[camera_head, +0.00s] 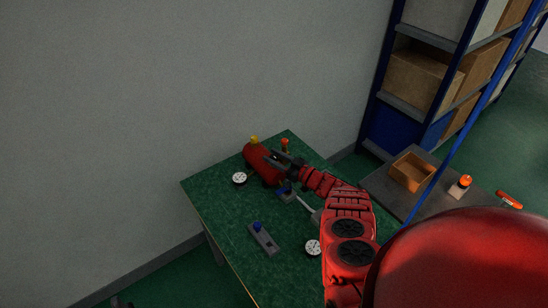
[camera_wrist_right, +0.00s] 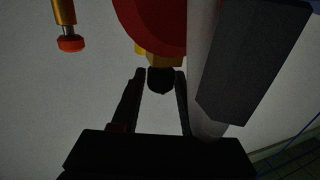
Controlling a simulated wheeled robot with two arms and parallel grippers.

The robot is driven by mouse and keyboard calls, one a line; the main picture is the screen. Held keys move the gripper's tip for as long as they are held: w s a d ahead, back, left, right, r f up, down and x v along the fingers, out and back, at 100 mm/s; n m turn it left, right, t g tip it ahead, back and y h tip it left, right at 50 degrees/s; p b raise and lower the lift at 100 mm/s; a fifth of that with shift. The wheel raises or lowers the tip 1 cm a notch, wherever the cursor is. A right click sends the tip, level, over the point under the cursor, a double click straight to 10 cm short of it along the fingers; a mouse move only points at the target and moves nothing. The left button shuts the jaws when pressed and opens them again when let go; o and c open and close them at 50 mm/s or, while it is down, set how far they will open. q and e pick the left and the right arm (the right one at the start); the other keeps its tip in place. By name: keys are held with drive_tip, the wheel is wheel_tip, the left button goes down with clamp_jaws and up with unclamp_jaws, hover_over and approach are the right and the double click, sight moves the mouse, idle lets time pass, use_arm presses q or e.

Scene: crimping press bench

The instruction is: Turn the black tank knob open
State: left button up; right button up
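A red tank (camera_head: 259,161) lies on the green bench, near its far left part, with a yellow fitting (camera_head: 254,140) on top. My right gripper (camera_head: 279,158) reaches in from the right, at the tank's right end. In the right wrist view the black tank knob (camera_wrist_right: 160,80) sits below a brass-yellow fitting (camera_wrist_right: 145,54) on the red tank (camera_wrist_right: 150,18). The right gripper (camera_wrist_right: 160,84) is open, one finger on each side of the knob, with narrow gaps visible. In the head view the knob is hard to make out. My left gripper is not in view.
White-faced gauges (camera_head: 239,178) and (camera_head: 313,247), a block with a blue knob (camera_head: 265,239) and an orange-topped part (camera_head: 285,145) are on the bench (camera_head: 215,200). A grey block (camera_wrist_right: 255,60) and a pale cylinder (camera_wrist_right: 206,70) stand close right of the fingers in the wrist view.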

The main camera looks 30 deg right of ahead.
drive_tip(key=shift+o, duration=1.3)
drive_tip(key=shift+s, duration=0.1)
drive_tip(key=shift+s+d, duration=0.15)
drive_tip(key=shift+s, duration=0.1)
drive_tip(key=v, duration=1.6)
drive_tip(key=shift+s, duration=0.35)
